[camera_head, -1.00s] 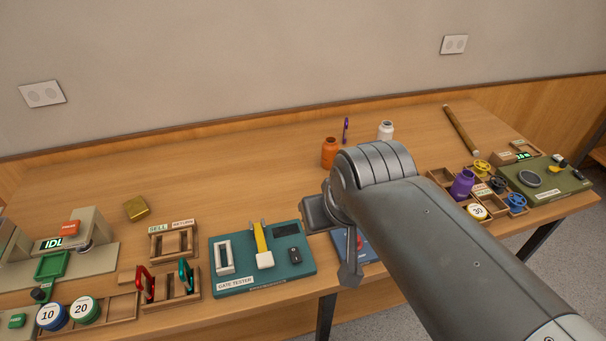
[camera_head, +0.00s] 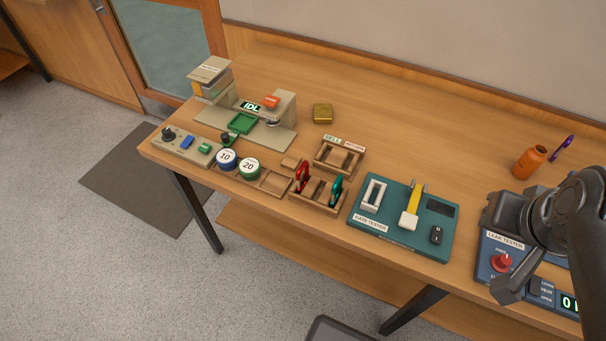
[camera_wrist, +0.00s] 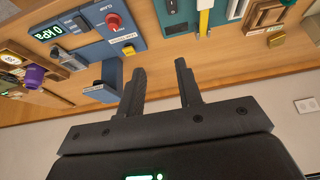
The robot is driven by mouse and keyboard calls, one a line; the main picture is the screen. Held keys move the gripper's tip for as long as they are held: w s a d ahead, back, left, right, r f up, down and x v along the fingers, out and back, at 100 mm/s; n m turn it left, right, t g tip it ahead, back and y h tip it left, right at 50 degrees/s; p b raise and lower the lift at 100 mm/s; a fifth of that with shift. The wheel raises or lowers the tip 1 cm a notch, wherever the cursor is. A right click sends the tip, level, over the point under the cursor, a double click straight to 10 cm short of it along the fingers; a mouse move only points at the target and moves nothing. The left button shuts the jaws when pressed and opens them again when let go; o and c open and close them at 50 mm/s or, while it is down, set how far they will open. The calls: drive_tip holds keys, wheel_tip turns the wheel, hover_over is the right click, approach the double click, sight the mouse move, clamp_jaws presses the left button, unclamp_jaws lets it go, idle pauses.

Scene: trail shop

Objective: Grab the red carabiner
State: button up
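The red carabiner (camera_head: 302,177) stands upright in the left part of a wooden rack (camera_head: 318,204) near the table's front edge. A green carabiner (camera_head: 336,191) stands in the same rack to its right. My gripper (camera_wrist: 160,82) shows in the wrist view with its two fingers apart and nothing between them. In the head view my gripper (camera_head: 509,290) is at the right, over the leak tester and well to the right of the red carabiner. The red carabiner cannot be made out in the wrist view.
The teal gate tester (camera_head: 367,234) lies between the rack and the blue leak tester (camera_head: 487,262). Left of the rack are round weights marked 10 (camera_head: 227,158) and 20 (camera_head: 249,168) and a beige machine (camera_head: 283,108). A sell/return rack (camera_head: 339,157) stands behind.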

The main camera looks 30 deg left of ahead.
drive_tip(key=shift+o, duration=0.5)
drive_tip(key=g, duration=0.1)
hover_over(303, 165)
drive_tip(key=s, duration=0.3)
wheel_tip(303, 165, down, 9)
drive_tip(key=x, duration=1)
drive_tip(key=shift+a+f, duration=0.1)
drive_tip(key=shift+f, duration=0.1)
clamp_jaws()
